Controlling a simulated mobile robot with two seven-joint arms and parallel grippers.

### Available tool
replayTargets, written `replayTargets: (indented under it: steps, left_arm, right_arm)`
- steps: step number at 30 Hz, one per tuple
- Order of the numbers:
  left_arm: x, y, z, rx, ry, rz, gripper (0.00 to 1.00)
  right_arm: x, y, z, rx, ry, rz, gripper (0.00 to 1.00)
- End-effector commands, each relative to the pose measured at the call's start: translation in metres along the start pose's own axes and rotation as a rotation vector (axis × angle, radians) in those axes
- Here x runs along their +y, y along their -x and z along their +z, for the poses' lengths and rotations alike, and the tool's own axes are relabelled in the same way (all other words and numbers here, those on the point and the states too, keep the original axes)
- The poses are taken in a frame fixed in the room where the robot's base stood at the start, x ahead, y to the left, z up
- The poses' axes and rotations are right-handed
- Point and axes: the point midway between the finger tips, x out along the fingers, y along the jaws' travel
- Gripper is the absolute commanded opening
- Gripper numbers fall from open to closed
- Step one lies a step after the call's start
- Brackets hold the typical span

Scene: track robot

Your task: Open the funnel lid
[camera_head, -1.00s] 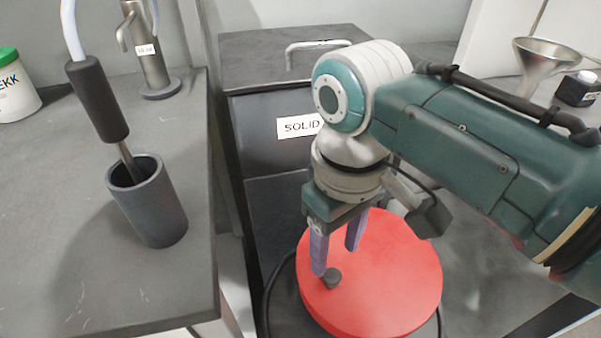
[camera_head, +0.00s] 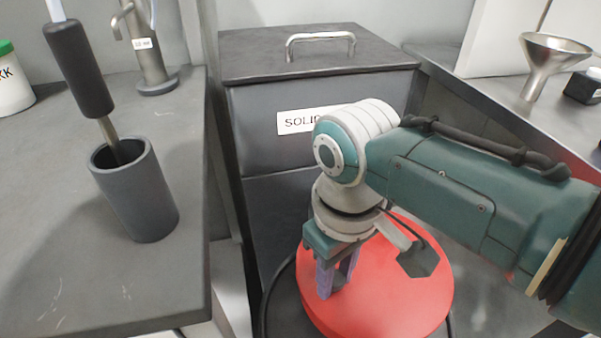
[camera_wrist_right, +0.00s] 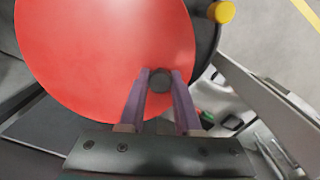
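The red round lid (camera_head: 392,291) lies at the lower middle of the head view, on a dark round container. It fills much of the right wrist view (camera_wrist_right: 100,45). Its small dark knob (camera_wrist_right: 161,80) shows near the lid's edge in the wrist view; in the head view the fingers hide it. My right gripper (camera_head: 331,294) points down at the lid, one purple finger on each side of the knob. In the wrist view the fingertips (camera_wrist_right: 163,75) are close against the knob, shut on it. My left gripper is not in view.
A dark bin labelled SOLID (camera_head: 310,55) stands behind the lid. A grey counter on the left holds a dark cup (camera_head: 138,195) with a black-handled tool. A metal funnel (camera_head: 548,60) and a small black bottle (camera_head: 582,88) stand at the right. A yellow knob (camera_wrist_right: 222,12) shows beside the lid.

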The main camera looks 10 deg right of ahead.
Motion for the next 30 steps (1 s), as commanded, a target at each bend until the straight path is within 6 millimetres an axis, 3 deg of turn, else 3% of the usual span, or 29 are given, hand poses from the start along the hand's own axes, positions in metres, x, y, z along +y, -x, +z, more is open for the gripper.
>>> replayTargets:
  steps: [1,7,30]
  left_arm:
    - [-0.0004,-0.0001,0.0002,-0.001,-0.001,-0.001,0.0]
    - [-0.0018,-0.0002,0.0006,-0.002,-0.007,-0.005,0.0]
    - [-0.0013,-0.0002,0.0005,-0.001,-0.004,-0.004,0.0]
  right_arm:
    - [-0.0003,0.0,0.0001,0.0,0.0,-0.001,0.22]
    - [-0.0003,0.0,0.0001,0.0,0.0,-0.001,0.0]
    - [-0.0005,0.0,0.0001,0.0,0.0,-0.001,0.0]
